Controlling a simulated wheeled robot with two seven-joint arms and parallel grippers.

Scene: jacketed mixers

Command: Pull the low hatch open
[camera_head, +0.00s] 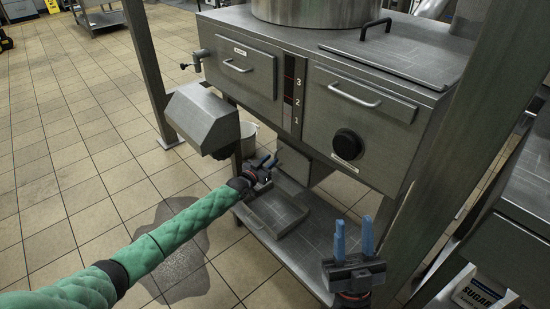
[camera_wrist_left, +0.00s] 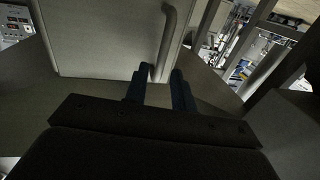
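The low hatch is a grey metal panel (camera_head: 291,164) under the machine body, partly hidden behind my left gripper in the head view. In the left wrist view the panel (camera_wrist_left: 105,38) fills the upper left, and a curved bar handle (camera_wrist_left: 168,42) runs down near its right edge. My left gripper (camera_head: 267,160) is low in front of it. Its blue fingers (camera_wrist_left: 160,80) are apart, with the handle's lower end between or just beyond them; I cannot tell whether they touch it. My right gripper (camera_head: 353,236) is open and empty, pointing up at the lower right.
A shallow metal tray (camera_head: 276,213) lies on the low shelf (camera_head: 316,241). Above are two handled fronts (camera_head: 245,66) (camera_head: 360,125), a black knob (camera_head: 347,144) and a sloped metal box (camera_head: 202,117). A steel post (camera_head: 425,185) stands at right. Dark wet-looking floor (camera_head: 180,255) lies at left.

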